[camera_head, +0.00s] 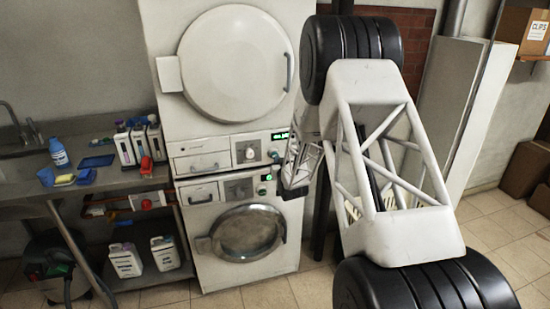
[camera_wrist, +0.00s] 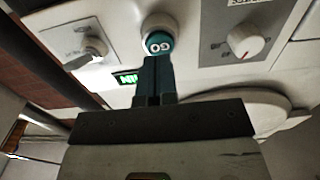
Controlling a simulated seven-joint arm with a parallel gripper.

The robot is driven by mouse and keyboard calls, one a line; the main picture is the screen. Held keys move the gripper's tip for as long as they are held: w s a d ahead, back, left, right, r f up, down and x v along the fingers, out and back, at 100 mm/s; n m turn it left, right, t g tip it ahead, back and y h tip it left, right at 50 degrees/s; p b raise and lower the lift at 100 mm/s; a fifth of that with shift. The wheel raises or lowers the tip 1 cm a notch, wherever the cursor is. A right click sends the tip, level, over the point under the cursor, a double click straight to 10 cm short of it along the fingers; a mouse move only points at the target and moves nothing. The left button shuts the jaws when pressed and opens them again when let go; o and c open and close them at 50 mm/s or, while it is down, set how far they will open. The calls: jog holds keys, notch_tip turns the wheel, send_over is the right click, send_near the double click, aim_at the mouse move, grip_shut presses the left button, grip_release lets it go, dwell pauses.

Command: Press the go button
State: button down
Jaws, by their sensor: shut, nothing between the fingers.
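The go button (camera_wrist: 158,42) is a round teal cap with white letters in a pale collar, upside down in the wrist view. My gripper (camera_wrist: 155,62) is shut and empty. Its dark fingertips overlap the cap's lower edge in that view; I cannot tell whether they touch it. A lit green display (camera_wrist: 127,78) and a knob (camera_wrist: 246,40) flank the button. In the head view, the upper machine's panel (camera_head: 215,149) carries a teal button (camera_head: 273,154) right of a knob. My arm stands close on its right, and the fingertips are hard to make out there.
A lower machine (camera_head: 212,275) with a round glass door has its own panel with a knob and buttons. A counter (camera_head: 100,185) with bottles stands left. Open tiled floor lies to the right.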

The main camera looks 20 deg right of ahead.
jog(key=shift+w, duration=1.45)
dwell(1.0)
jog(key=shift+s, duration=0.15)
jog(key=s, duration=0.8)
jog(key=shift+s, duration=0.35)
dwell(0.7)
jog(key=shift+r, duration=0.1)
jog(key=s+a+r+g+h, duration=0.1)
jog(key=s+a+r+g, duration=0.25)
jog(key=s+r, duration=0.55)
jog(key=s+a+r+g, duration=0.35)
jog(key=s+r, duration=0.35)
jog(key=s, duration=0.3)
jog(key=s+a+r+g, duration=0.1)
jog(key=s+a+g, duration=0.1)
jog(key=s, duration=1)
jog(key=s+a+r+g, duration=0.1)
jog(key=s+r+g, duration=0.1)
jog(key=s, duration=1)
jog(key=s+a+r+g, duration=0.1)
jog(key=s+g, duration=0.3)
jog(key=s, duration=0.9)
jog(key=shift+a+r+y, duration=0.3)
jog(key=shift+a+y, duration=0.1)
jog(key=shift+a, duration=0.4)
